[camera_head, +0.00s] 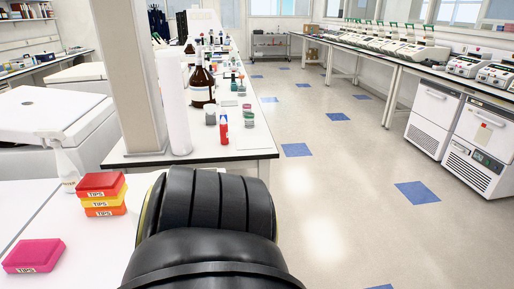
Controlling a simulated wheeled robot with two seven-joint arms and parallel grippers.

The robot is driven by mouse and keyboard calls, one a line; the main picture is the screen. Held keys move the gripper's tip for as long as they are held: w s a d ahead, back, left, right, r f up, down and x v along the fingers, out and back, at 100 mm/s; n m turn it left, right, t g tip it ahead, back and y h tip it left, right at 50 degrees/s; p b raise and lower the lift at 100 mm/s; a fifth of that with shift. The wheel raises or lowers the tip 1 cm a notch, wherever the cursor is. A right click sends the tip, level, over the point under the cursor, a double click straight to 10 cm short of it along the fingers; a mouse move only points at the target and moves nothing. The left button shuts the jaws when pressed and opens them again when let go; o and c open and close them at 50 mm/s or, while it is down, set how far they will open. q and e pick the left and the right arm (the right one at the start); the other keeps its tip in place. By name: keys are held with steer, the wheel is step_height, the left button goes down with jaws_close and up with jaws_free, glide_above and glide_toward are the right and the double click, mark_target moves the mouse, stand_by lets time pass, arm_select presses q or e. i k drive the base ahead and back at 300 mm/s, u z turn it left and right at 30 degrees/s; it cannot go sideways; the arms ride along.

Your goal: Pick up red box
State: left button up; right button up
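A red box labelled TIPS (101,184) lies on top of a stack, above a yellow-orange TIPS box (104,202), on the white table at the lower left. A pink TIPS box (34,256) lies apart, nearer and to the left on the same table. A large black part of my own body fills the lower middle of the view and covers the table's right side. Neither of my grippers shows.
A white spray bottle (68,170) stands just behind the stack. A grey column (133,75) and a bench with brown bottles (202,85) and a red-capped tube (222,130) stand beyond. White table surface (85,250) is clear between the boxes and my body. Open floor (330,200) lies right.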

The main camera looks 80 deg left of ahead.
mark_target(97, 185)
steer(key=i, duration=1.7)
steer(key=u, duration=3.3)
steer(key=i, duration=1.5)
steer(key=u, duration=2.7)
